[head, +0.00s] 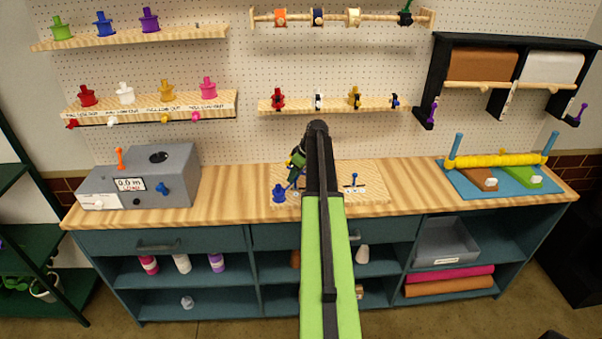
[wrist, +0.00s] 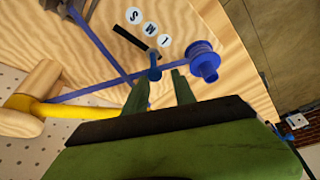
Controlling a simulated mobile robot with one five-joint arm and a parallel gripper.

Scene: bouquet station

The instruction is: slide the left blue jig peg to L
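A blue jig peg (wrist: 155,73) stands at the near end of a black slot (wrist: 130,41) in the wooden jig board (wrist: 225,85) in the wrist view. Round S (wrist: 133,15) and M (wrist: 150,29) labels lie beside the slot; a third label (wrist: 164,40), hard to read, is closest to the peg. My gripper (wrist: 160,84) is open, its green fingertips apart, with the peg's head at the gap between them; contact is unclear. In the head view my gripper (head: 297,160) is over the board (head: 375,193). Another blue peg (head: 354,179) stands on the right; my arm hides part of the board.
A blue spool (wrist: 203,61) sits on the board close to the right finger, and also shows in the head view (head: 279,193). Blue strips cross the board. A grey box (head: 160,175) stands at the left; a blue tray (head: 500,182) lies at the right.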

